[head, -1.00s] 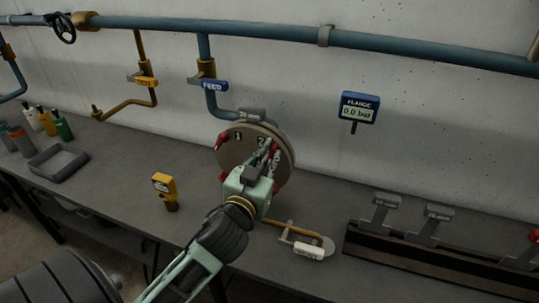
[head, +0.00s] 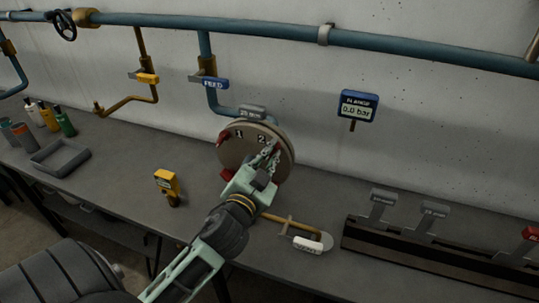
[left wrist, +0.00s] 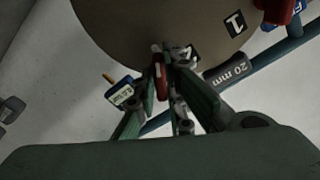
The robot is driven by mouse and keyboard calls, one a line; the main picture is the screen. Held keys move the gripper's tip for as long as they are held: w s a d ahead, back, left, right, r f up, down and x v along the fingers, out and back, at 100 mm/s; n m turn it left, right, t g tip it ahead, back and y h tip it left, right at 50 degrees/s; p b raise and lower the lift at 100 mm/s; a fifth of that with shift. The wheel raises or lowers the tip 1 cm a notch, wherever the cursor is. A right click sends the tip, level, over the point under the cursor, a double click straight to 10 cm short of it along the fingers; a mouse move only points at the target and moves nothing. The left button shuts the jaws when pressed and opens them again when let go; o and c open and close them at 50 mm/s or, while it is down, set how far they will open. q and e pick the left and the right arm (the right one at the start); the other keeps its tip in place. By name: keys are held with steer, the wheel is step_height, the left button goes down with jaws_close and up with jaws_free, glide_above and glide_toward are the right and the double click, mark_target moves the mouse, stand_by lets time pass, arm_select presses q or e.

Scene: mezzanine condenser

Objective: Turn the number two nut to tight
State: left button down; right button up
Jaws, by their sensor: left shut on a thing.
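A red nut (head: 224,138) sits beside label 1, and another red piece (head: 226,175) shows at the lower left. My left gripper (head: 271,153) is at the flange face, just below and right of label 2. In the left wrist view its fingers close around a red nut (left wrist: 160,78), beside a partly covered label that looks like the 2. The nut is mostly hidden by the fingers in the head view. My right gripper is not in view.
The flange gauge (head: 358,106) reads 0.0 bar.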

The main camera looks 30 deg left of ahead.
arm_select(q)
steer(key=c, duration=1.8)
jaws_free()
steer(key=v, duration=1.2)
steer(key=shift+r, duration=0.1)
